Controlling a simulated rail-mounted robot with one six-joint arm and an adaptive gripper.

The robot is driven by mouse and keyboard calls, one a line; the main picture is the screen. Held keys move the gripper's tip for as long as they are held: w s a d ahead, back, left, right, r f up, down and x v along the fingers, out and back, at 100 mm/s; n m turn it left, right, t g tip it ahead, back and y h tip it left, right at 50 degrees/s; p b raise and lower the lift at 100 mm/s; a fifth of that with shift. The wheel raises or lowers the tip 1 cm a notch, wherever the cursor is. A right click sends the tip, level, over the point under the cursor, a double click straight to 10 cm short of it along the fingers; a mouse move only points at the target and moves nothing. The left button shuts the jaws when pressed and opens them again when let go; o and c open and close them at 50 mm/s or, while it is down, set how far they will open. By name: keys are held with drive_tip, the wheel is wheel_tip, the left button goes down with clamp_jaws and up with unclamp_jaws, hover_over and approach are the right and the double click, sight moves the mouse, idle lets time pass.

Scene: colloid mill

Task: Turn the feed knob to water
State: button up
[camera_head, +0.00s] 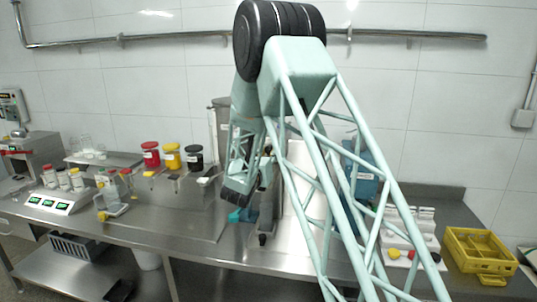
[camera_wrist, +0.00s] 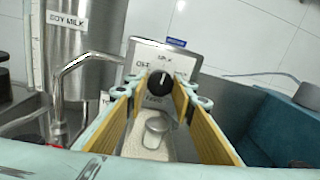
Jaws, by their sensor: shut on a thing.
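The black feed knob (camera_wrist: 160,83) is in the middle of the wrist view, on a grey control panel (camera_wrist: 190,66). A light pointer mark on the knob's face points about upward. OFF is printed left of the knob; the words above and below it are too small to read surely. My gripper (camera_wrist: 159,90) has its yellow-padded fingers on the left and right sides of the knob, shut on it. In the head view my arm covers the knob and the panel.
A steel tank labelled SOY MILK (camera_wrist: 85,45) and a bent steel pipe (camera_wrist: 88,60) stand left of the panel. A blue machine body (camera_wrist: 285,130) is at the right. On the bench are coloured jars (camera_head: 172,158) and a yellow crate (camera_head: 480,252).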

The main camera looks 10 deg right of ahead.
drive_tip(key=shift+f+m+b, duration=0.15)
drive_tip(key=shift+m+b, duration=0.45)
drive_tip(key=shift+b, duration=0.45)
drive_tip(key=m+b, duration=0.3)
drive_tip(key=b, duration=0.2)
drive_tip(key=m+b, duration=0.3)
drive_tip(key=b, duration=0.2)
drive_tip(key=shift+m, duration=0.3)
drive_tip(key=shift+m+y+b, duration=0.4)
drive_tip(key=shift+m+b, duration=0.45)
drive_tip(key=shift+m, duration=0.75)
drive_tip(key=o, duration=0.8)
drive_tip(key=shift+o, duration=0.2)
drive_tip(key=shift+s+r, duration=0.1)
drive_tip(key=shift+r, duration=0.1)
drive_tip(key=shift+v, duration=5.95)
